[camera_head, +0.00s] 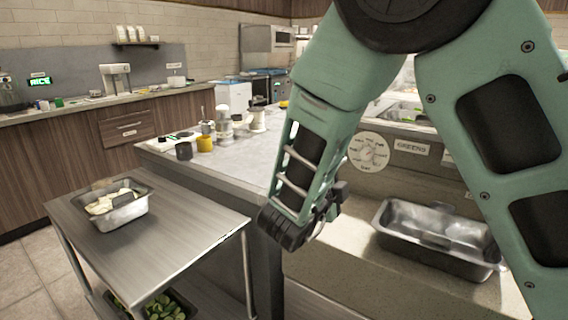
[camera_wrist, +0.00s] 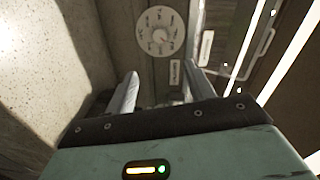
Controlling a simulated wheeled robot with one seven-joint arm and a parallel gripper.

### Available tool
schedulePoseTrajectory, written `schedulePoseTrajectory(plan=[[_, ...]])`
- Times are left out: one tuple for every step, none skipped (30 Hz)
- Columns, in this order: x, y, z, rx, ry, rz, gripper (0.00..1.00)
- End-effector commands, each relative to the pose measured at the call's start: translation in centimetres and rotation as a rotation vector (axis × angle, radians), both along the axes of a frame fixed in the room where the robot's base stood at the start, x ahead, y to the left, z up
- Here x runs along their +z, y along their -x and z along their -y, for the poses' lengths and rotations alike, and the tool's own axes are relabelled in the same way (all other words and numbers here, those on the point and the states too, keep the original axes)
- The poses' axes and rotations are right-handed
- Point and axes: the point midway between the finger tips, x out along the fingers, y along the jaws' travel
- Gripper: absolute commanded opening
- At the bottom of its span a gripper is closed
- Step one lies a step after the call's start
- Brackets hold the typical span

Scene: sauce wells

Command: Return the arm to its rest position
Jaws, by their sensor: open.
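My arm is folded across the right half of the head view, with its green links close to the camera. My gripper (camera_head: 330,207) hangs at the arm's end, above the counter (camera_head: 335,262) and left of an empty-looking steel pan. In the wrist view my gripper (camera_wrist: 161,82) shows two fingers spread apart with nothing between them. A round white dial (camera_wrist: 161,31) on the front panel is beyond the fingers. The fingertips are partly hidden in the head view.
The steel pan (camera_head: 440,238) sits on the counter at the right. A steel cart (camera_head: 180,240) at the left bears a pan of pale food (camera_head: 118,208). A yellow container (camera_head: 205,143) and jars stand on the middle counter. A "GREENS" label (camera_head: 412,147) marks the panel.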

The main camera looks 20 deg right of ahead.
Motion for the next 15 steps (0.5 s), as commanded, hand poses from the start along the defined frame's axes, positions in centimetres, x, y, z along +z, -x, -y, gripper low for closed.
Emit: schedulePoseTrajectory(plan=[[0.0, 0.0, 0.0, 0.0, 0.0, 0.0, 0.54], [0.0, 0.0, 0.0, 0.0, 0.0, 0.0, 0.54], [-0.1, -0.1, -0.1, 0.008, -0.004, -0.006, 0.54], [-0.2, -0.3, -0.3, 0.027, -0.012, -0.021, 0.54], [-0.4, -0.5, -0.7, 0.053, -0.023, -0.041, 0.54], [-0.7, -0.9, -1.4, 0.1, -0.04, -0.078, 0.54], [-1.1, -1.2, -2.1, 0.148, -0.055, -0.116, 0.54], [-1.5, -1.5, -3.0, 0.206, -0.071, -0.157, 0.54], [-2.0, -1.8, -4.5, 0.296, -0.088, -0.222, 0.54], [-2.5, -2.0, -5.8, 0.372, -0.098, -0.275, 0.54], [-2.8, -1.9, -7.3, 0.456, -0.104, -0.33, 0.54], [-3.3, -1.7, -9.3, 0.572, -0.106, -0.405, 0.54], [-3.6, -1.3, -10.9, 0.66, -0.099, -0.46, 0.54], [-3.9, -0.7, -12.4, 0.748, -0.088, -0.516, 0.54], [-4.1, 0.2, -14.3, 0.867, -0.066, -0.587, 0.54]])
